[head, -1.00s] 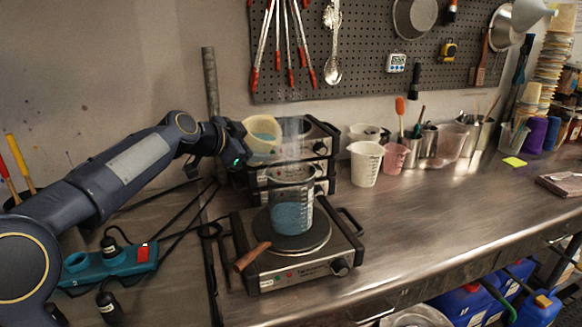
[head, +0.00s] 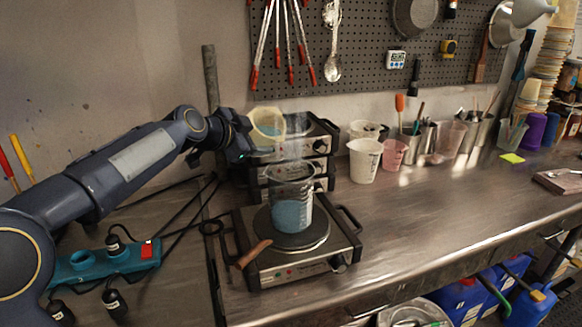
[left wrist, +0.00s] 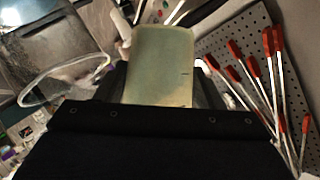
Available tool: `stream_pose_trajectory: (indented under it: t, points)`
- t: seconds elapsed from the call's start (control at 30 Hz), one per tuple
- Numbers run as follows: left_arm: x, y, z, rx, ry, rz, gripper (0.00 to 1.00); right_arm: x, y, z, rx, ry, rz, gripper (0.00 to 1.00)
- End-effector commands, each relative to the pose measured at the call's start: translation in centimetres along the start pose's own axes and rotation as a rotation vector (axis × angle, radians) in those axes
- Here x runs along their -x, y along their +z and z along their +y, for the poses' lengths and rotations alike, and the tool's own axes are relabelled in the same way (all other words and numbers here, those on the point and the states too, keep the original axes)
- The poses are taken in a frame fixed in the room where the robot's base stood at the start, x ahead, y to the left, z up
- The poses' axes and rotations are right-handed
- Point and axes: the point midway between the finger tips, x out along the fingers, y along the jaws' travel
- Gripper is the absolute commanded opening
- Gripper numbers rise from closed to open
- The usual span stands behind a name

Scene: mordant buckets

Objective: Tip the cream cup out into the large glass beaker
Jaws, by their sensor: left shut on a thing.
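The cream cup (head: 267,121) is held by my left gripper (head: 247,139) above the back left of the large glass beaker (head: 292,204). The cup is strongly tilted, its mouth facing the camera and the beaker side, with some blue showing inside. The beaker stands upright on a hot plate with blue liquid in its lower part. I cannot make out a stream between them. In the left wrist view the cup's pale wall (left wrist: 160,65) sits between the fingers, and a clear round rim, apparently the beaker's (left wrist: 60,76), shows at left. My right gripper is not in view.
The front hot plate (head: 297,262) has a wooden-handled tool at its left. Stacked hot plates (head: 322,147) stand behind. A white cup (head: 364,162) and a pink cup (head: 393,154) stand to the right. The bench's right middle is clear. Faint vapour hangs above the beaker.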

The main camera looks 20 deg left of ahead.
Motion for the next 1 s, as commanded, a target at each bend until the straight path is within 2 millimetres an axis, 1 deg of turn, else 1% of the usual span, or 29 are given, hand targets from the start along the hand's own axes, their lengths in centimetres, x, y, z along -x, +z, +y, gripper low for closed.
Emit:
stream_pose_trajectory:
  t: [1.0]
  points:
    - [-0.17, 0.14, 0.51, -0.120, -0.050, -0.019, 0.32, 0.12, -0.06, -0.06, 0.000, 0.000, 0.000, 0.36]
